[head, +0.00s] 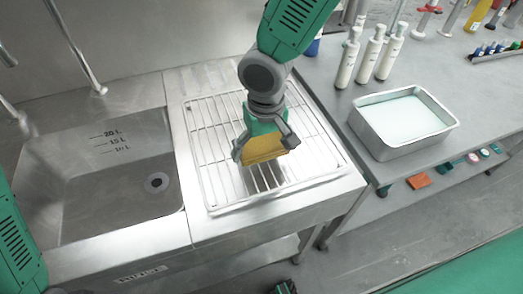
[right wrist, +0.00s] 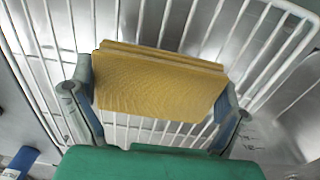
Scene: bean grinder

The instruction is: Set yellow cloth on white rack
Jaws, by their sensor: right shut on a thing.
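The yellow cloth (head: 264,148) is a folded, flat block in the head view, over the middle of the white rack (head: 212,170). My right gripper (head: 266,146) is shut on the cloth, with one finger at each end of it. In the right wrist view the cloth (right wrist: 158,85) spans between the two fingers, with the rack's white bars (right wrist: 50,60) behind it. I cannot tell whether the cloth touches the bars. My left gripper is not in view; only part of my left arm shows at the left edge of the head view.
A steel sink basin (head: 115,190) lies left of the rack. To the right, a metal tray with pale liquid (head: 403,122) stands on the counter, with several white bottles (head: 368,58) behind it. The rack around the cloth is clear.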

